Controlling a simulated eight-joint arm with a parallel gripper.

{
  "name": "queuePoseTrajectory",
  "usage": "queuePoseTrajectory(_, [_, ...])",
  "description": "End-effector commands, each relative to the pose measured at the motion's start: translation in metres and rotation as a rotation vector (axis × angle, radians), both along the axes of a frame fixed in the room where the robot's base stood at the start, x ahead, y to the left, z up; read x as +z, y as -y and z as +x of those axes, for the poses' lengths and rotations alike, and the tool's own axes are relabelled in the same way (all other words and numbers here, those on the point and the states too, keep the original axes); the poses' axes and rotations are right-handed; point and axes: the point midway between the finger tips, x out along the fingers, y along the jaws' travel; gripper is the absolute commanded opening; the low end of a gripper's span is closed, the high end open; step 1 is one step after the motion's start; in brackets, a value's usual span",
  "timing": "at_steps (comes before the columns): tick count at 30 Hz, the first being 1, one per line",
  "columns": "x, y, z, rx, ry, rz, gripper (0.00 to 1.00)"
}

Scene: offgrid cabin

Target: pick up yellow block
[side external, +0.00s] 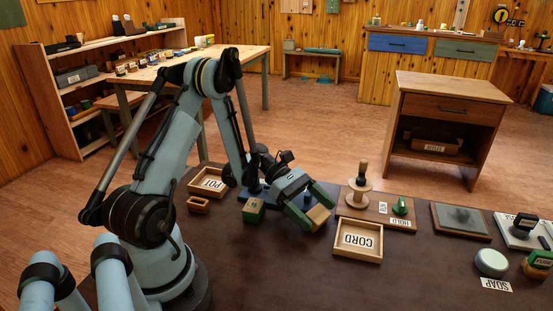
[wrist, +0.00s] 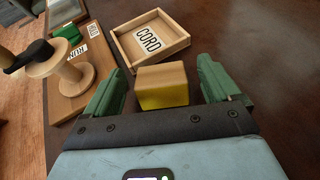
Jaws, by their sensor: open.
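The yellow block (side external: 318,214) sits on the dark table in front of my gripper, its top wood-coloured. In the wrist view the yellow block (wrist: 162,90) shows a bright yellow side facing me. My gripper (side external: 317,212) points down at it with its green fingers spread. In the wrist view my gripper (wrist: 161,78) is open, with one finger on each side of the block and a visible gap on both sides. Whether the fingers are low enough to straddle its full height I cannot tell.
A wooden CORD tray (side external: 336,251) lies close to the block. A board with a wooden spool (side external: 359,195) and a green piece stands beyond it. A green block (side external: 254,211) and a POT tray (side external: 191,183) are to the left. Bare table lies in front.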

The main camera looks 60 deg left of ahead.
Motion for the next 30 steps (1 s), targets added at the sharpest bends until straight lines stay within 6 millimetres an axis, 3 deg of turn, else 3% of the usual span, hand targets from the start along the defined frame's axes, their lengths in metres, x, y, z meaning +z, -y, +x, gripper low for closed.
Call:
queuePoseTrajectory(11, [-0.0041,0.0095,0.0035,0.0,0.001,0.0,0.88])
queuePoseTrajectory(23, [-0.0039,0.0091,0.0034,0.0,0.001,0.001,0.29])
queuePoseTrajectory(30, [-0.0031,0.0092,0.0034,0.0,0.001,0.001,0.28])
